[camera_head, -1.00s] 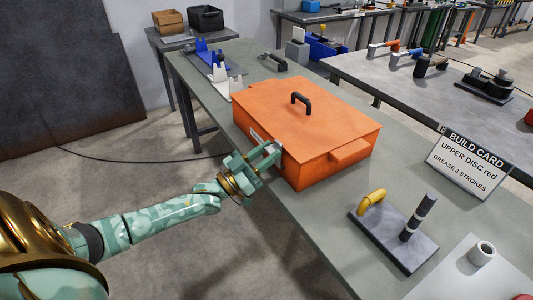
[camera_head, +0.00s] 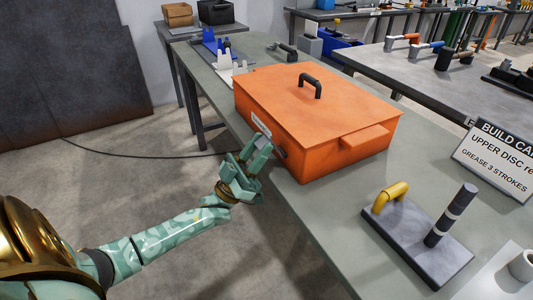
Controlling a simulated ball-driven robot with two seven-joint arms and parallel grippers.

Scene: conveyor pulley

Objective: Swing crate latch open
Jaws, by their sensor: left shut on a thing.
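The orange crate (camera_head: 325,108) stands on the grey table with its lid down and a black handle (camera_head: 311,84) on top. The latch (camera_head: 280,153) is on the crate's left side; only a small dark part shows beside my fingers. My left gripper (camera_head: 262,146) is at this side wall, its fingers pointing up and to the right, shut on the latch. The fingers hide most of the latch, so its exact angle cannot be told. My right gripper is not in view.
A grey block with a yellow handle (camera_head: 390,196) and a dark striped post (camera_head: 451,215) stands in front of the crate. A build card (camera_head: 497,160) is at the right. Blue and white holders (camera_head: 226,66) stand behind. The table's left edge is close to my arm.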

